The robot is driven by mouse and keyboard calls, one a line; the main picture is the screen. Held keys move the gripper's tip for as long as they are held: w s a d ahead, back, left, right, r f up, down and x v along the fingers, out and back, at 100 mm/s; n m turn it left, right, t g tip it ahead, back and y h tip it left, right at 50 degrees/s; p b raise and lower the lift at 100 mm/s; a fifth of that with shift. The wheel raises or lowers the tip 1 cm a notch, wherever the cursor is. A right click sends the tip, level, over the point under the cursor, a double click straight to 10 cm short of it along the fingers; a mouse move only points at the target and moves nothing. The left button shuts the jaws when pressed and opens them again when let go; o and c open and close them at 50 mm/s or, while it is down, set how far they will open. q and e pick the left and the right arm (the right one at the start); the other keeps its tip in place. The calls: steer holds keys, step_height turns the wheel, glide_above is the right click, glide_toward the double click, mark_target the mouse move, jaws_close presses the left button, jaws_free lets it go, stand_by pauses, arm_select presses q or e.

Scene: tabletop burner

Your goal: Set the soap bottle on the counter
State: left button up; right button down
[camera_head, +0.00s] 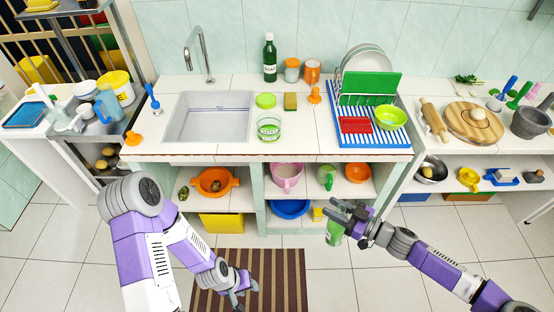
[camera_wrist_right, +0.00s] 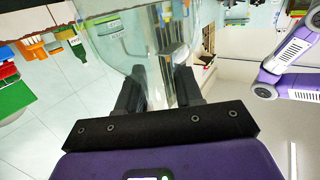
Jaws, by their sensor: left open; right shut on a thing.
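My right gripper (camera_head: 346,214) is shut on the soap bottle (camera_head: 335,234), a green see-through bottle with a pale patch. It hangs in front of the lower shelves, below the counter top and right of the striped mat. The gripper hides part of the bottle. In the right wrist view a clear, see-through body (camera_wrist_right: 160,60) lies between the two dark fingers. My left gripper (camera_head: 240,292) is open and empty, low over the striped mat.
On the counter are a sink (camera_head: 212,118), a dark green bottle (camera_head: 269,60) with a white label, a glass (camera_head: 268,128), a yellow-brown sponge (camera_head: 290,101) and a blue dish rack (camera_head: 340,130). A rolling pin (camera_head: 434,113) lies right. Clear counter lies between glass and rack.

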steer(key=shift+w+r, duration=0.1)
steer(key=w+a+r, duration=0.4)
steer(key=w+r, duration=0.5)
steer(key=w, duration=0.2)
steer(key=w+a+r, duration=0.4)
steer(key=w+r, duration=0.5)
steer(key=w, duration=0.1)
steer(key=w+f+m+t+h, duration=0.3)
steer(key=w+m+t+h, duration=0.15)
steer(key=w, duration=0.95)
steer(key=w+d+r+m+t+h, duration=0.3)
steer(key=w+d+r+m+h, duration=0.1)
steer(key=w+d+r+h, duration=0.1)
steer(key=shift+w+d+r+h, duration=0.25)
steer(key=shift+d+h, duration=0.25)
steer(key=shift+h, duration=0.25)
steer(key=shift+m, duration=0.25)
